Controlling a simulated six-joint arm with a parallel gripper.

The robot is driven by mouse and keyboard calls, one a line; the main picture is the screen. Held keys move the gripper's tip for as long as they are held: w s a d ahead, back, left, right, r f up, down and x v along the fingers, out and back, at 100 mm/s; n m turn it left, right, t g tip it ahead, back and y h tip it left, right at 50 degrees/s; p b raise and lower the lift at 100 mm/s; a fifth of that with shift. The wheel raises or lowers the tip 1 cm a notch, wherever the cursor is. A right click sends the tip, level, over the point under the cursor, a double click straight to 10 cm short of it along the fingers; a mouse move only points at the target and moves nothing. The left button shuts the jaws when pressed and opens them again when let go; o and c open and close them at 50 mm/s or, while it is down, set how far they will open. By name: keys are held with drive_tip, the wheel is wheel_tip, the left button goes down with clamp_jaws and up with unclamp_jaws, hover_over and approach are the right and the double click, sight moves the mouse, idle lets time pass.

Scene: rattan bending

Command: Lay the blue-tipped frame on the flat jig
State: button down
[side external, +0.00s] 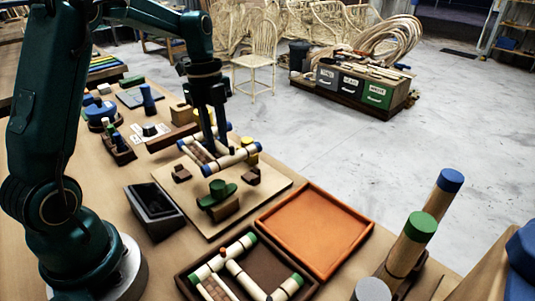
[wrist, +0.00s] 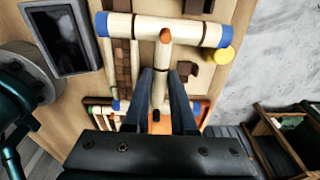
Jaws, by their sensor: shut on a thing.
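The blue-tipped frame (side external: 236,159) has two pale bars with blue ends, a middle rod and a brown woven strip. In the wrist view its far bar (wrist: 190,32) runs across the top. My gripper (side external: 213,138) is shut on the middle rod, which also shows between its fingers in the wrist view (wrist: 162,98). The flat jig, a tan board (side external: 270,190) with small brown blocks, lies below and in front of the frame. The frame is over the jig's far part; the gap beneath it is unclear.
A green-topped clamp (side external: 217,188) stands on the board. A yellow round piece (wrist: 224,54) is close to the frame's blue end. A black bin (side external: 154,209), an orange tray (side external: 317,190) and a dark tray holding a green-tipped frame (side external: 240,247) surround the board.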

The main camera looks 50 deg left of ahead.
drive_tip(key=shift+s+a+n, duration=0.3)
drive_tip(key=shift+a+n, duration=0.1)
drive_tip(key=shift+a, duration=0.35)
drive_tip(key=shift+a+f, duration=0.1)
drive_tip(key=shift+f, duration=3.4)
drive_tip(key=shift+f, duration=0.2)
drive_tip(key=c, duration=0.7)
unclamp_jaws()
drive_tip(key=shift+o, duration=0.2)
drive_tip(key=shift+r, duration=0.1)
drive_tip(key=shift+r, duration=4.45)
